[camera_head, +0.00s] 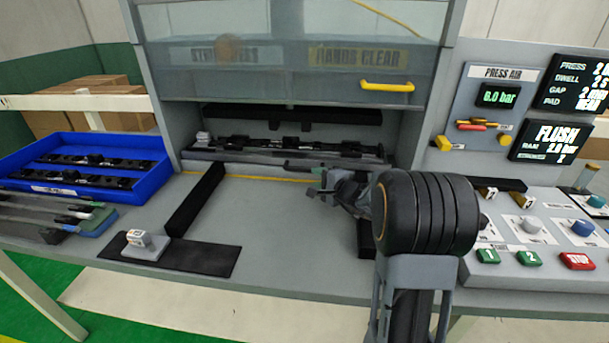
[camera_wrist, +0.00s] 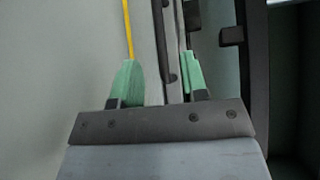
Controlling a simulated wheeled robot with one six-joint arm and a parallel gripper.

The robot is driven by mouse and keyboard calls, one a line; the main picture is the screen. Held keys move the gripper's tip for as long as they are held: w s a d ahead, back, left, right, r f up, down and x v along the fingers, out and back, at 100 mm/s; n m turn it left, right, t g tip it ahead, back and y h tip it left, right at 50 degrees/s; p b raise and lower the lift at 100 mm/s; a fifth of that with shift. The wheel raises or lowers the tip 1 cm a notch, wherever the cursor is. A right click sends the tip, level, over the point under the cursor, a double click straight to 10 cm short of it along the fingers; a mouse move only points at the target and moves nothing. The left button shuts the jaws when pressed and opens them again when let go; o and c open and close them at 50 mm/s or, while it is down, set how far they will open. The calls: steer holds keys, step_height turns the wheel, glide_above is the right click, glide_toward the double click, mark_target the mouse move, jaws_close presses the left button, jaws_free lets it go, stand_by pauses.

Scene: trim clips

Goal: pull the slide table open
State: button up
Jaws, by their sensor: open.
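The slide table (camera_head: 240,157) sits inside the press opening, with black clip parts on top and a grey front edge. A dark bar along its front (camera_head: 300,166) looks like its handle. My gripper (camera_head: 322,188) is in front of the slide table, towards its right end, partly hidden by my own wrist. In the wrist view my gripper (camera_wrist: 160,77) is open, with green pads apart. A long dark and grey bar of the slide table front (camera_wrist: 168,45) runs into the gap between the pads, nearer the right one. Whether the pads touch it cannot be told.
A clear guard with a yellow handle (camera_head: 387,86) hangs above the opening. Black rails (camera_head: 196,198) flank the clear bench front. A blue tray (camera_head: 150,182) with clips stands left; a small block on a plate (camera_head: 146,245) is at front left. The button panel (camera_head: 540,235) is right.

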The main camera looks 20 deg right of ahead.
mark_target(305, 171)
steer(key=p+x, duration=0.1)
steer(key=x, duration=0.6)
steer(key=shift+w, duration=0.15)
jaws_close()
stand_by(0.5)
